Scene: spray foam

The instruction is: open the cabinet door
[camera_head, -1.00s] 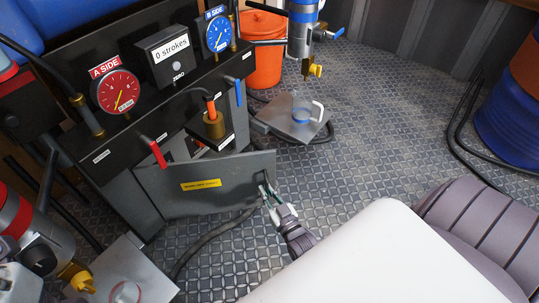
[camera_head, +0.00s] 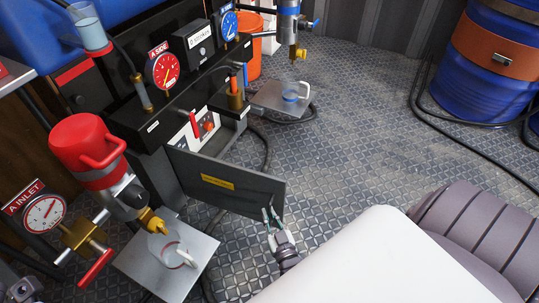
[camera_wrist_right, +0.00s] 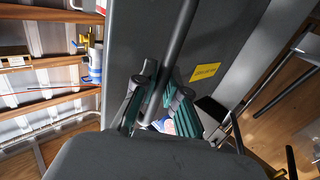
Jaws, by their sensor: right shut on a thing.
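The cabinet door (camera_head: 235,192) is a dark grey panel with a yellow label, swung outward from the dark machine cabinet (camera_head: 160,165). Part of the interior, with a white panel (camera_head: 190,133) and red parts, shows above and behind it. My right gripper (camera_head: 271,217) is at the door's free right edge. In the right wrist view the fingers (camera_wrist_right: 160,105) are closed around a dark bar handle (camera_wrist_right: 178,50) running along the door (camera_wrist_right: 133,40). The yellow label (camera_wrist_right: 205,71) shows beside it.
A metal plate (camera_head: 200,253) with a white-handled cup lies below a red-capped pump (camera_head: 88,150) at left. A second plate (camera_head: 265,96) and an orange bucket (camera_head: 250,62) are behind. Blue drums (camera_head: 465,95) and hoses stand at right. Patterned floor (camera_head: 370,130) is clear between.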

